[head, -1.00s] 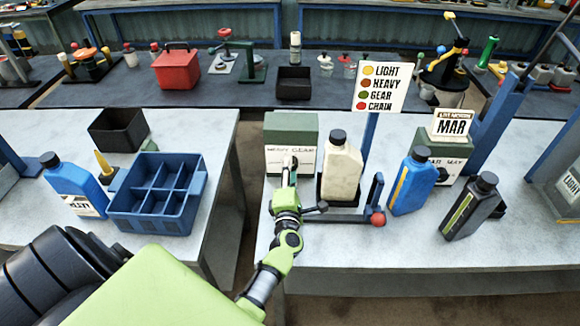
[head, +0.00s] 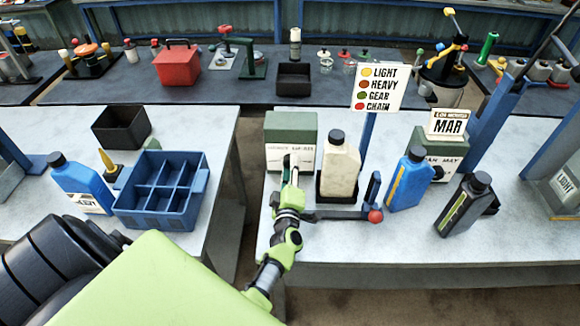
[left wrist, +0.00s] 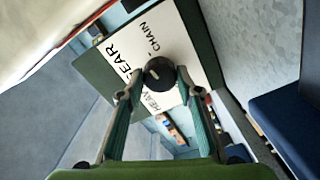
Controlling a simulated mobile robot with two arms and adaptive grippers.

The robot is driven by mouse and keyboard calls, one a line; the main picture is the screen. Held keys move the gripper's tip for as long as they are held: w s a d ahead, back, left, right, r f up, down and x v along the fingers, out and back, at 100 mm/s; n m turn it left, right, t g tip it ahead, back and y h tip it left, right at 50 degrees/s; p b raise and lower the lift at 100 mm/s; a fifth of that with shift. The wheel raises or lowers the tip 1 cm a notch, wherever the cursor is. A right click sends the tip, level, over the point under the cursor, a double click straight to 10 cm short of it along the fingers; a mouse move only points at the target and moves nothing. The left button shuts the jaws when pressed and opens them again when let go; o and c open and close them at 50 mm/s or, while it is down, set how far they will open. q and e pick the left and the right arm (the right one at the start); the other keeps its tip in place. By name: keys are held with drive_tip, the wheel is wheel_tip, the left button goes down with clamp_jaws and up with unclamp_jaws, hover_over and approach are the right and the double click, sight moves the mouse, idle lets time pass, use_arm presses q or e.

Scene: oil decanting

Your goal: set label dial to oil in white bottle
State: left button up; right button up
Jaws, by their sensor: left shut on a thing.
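A green label box (head: 291,127) with a white lettered front plate stands on the right table. Its black dial knob (left wrist: 160,73) shows in the left wrist view between the words GEAR, CHAIN and HEAVY; its exact setting is not clear. My left gripper (head: 290,170) reaches the box front, and its two fingers are shut on the knob in the left wrist view (left wrist: 160,88). The white bottle (head: 340,168) with a black cap stands upright on a dark base just right of the box. A sign (head: 378,88) lists light yellow, heavy brown, gear green, chain red. My right gripper is not in view.
A blue bottle (head: 410,180), a black bottle (head: 466,205) and a MAR calendar box (head: 447,124) stand further right. A blue divided crate (head: 160,190) is on the left table.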

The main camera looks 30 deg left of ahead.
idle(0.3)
use_arm(q)
drive_tip(key=o, duration=1.1)
